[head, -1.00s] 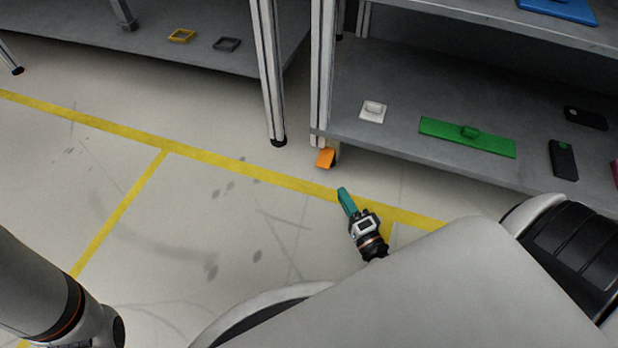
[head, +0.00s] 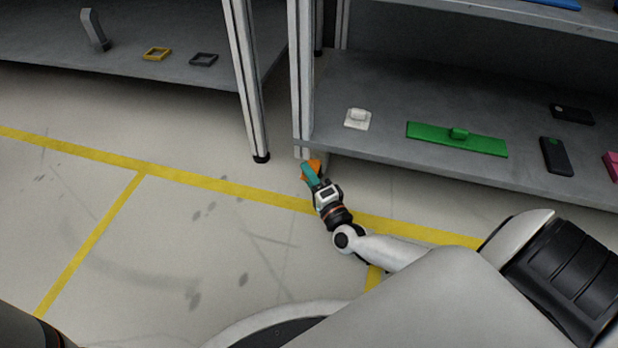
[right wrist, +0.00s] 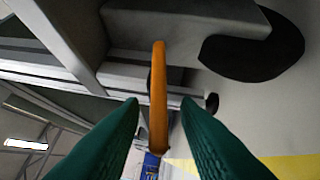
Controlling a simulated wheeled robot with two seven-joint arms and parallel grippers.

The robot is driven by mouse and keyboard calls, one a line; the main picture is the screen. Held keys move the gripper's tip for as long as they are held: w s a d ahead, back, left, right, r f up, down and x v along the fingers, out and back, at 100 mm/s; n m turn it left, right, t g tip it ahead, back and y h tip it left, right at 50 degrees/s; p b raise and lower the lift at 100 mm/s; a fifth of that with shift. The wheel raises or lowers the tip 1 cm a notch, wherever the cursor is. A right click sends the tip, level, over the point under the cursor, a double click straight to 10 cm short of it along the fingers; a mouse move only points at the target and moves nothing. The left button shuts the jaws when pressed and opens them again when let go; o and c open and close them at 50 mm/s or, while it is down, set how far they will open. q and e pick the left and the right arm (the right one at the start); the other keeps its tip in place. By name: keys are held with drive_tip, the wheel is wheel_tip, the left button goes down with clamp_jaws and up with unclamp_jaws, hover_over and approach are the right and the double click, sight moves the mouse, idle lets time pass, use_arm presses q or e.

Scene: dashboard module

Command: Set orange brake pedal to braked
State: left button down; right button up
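The orange brake pedal (head: 315,163) is low at the foot of the shelf post, near the floor, in the head view. My right gripper (head: 308,170) is at the pedal and partly covers it. In the right wrist view, the orange pedal (right wrist: 158,95) shows edge-on as a narrow upright strip. The two teal fingers of my right gripper (right wrist: 161,108) are apart, one to each side of the strip, with visible gaps. I cannot tell how deep the pedal lies between them. My left gripper is out of view.
The lower shelf (head: 385,140) carries a white switch (head: 357,119), a green panel (head: 455,139) and dark pieces. Its front edge and the metal post (head: 301,85) are close to my right gripper. The floor to the left, with yellow lines (head: 220,186), is clear.

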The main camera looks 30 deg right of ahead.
drive_tip(key=shift+c, duration=0.6)
clamp_jaws()
drive_tip(key=shift+f+n+t, duration=0.15)
drive_tip(key=shift+n+t, duration=0.25)
drive_tip(key=shift+o, duration=0.6)
unclamp_jaws()
